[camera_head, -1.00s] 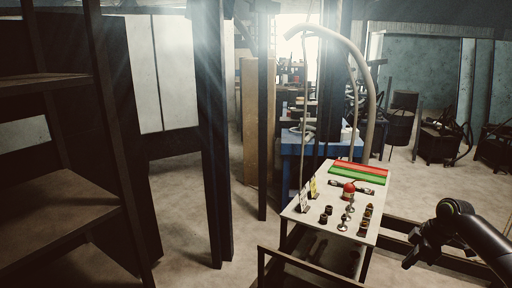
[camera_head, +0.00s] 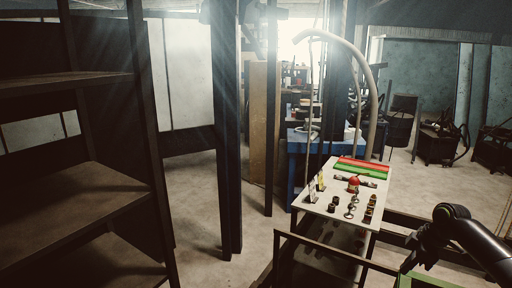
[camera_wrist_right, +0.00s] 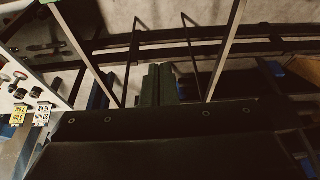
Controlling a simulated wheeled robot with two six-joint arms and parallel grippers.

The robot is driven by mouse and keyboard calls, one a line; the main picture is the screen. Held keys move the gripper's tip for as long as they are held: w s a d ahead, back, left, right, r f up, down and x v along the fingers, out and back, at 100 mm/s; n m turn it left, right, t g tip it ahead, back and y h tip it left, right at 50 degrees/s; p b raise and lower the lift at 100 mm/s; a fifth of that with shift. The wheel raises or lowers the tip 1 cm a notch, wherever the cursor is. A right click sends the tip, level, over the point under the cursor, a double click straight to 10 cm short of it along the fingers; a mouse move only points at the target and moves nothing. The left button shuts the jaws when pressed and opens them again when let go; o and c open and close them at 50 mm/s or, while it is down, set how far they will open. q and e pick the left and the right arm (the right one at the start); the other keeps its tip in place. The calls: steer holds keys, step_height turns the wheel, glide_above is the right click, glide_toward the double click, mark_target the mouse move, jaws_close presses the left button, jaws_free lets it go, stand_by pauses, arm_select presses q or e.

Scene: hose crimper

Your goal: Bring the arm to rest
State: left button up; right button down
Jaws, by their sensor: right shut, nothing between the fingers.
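My right arm comes in from the lower right of the head view. Its dark gripper (camera_head: 408,266) hangs in front of and to the right of the small white-topped table (camera_head: 340,205), apart from it. The gripper is shut with nothing held, though its fingers are dark and small there. The right wrist view looks down on dark rails and a dark panel, with a corner of the white table (camera_wrist_right: 52,72) at the left. My left gripper is in neither view.
A red strip (camera_head: 363,163) and a green strip (camera_head: 360,171) lie at the table's back, with a red-topped part (camera_head: 353,184) and small fittings in front. A dark shelf (camera_head: 80,210) fills the left. A green-edged frame (camera_head: 425,279) is near my gripper. Bare floor shows at the right.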

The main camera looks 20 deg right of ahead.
steer(key=s+a+f+m+g+h, duration=0.1)
steer(key=s+a+f, duration=0.5)
steer(key=a+f, duration=0.3)
steer(key=s+a+f+g, duration=0.1)
steer(key=s+a+f, duration=0.5)
steer(key=a+f, duration=0.35)
steer(key=s+a+r+m+t+h, duration=0.3)
steer(key=s+a+r+m, duration=0.45)
steer(key=s+a, duration=0.35)
steer(key=d+f+g+b, duration=0.1)
steer(key=d+f+b, duration=0.15)
steer(key=f, duration=1.35)
steer(key=d+f+b, duration=0.1)
steer(key=f+b, duration=0.3)
steer(key=f, duration=1.2)
arm_select(q)
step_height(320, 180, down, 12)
steer(key=b, duration=0.6)
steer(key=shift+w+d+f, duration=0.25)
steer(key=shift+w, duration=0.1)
arm_select(e)
steer(key=s+a+f, duration=0.1)
steer(key=s+f, duration=0.6)
steer(key=f, duration=0.4)
steer(key=s+a+f+g, duration=0.1)
steer(key=s+f, duration=0.7)
steer(key=f, duration=0.3)
steer(key=shift+s+g+y, duration=0.2)
steer(key=shift+g+y, duration=0.1)
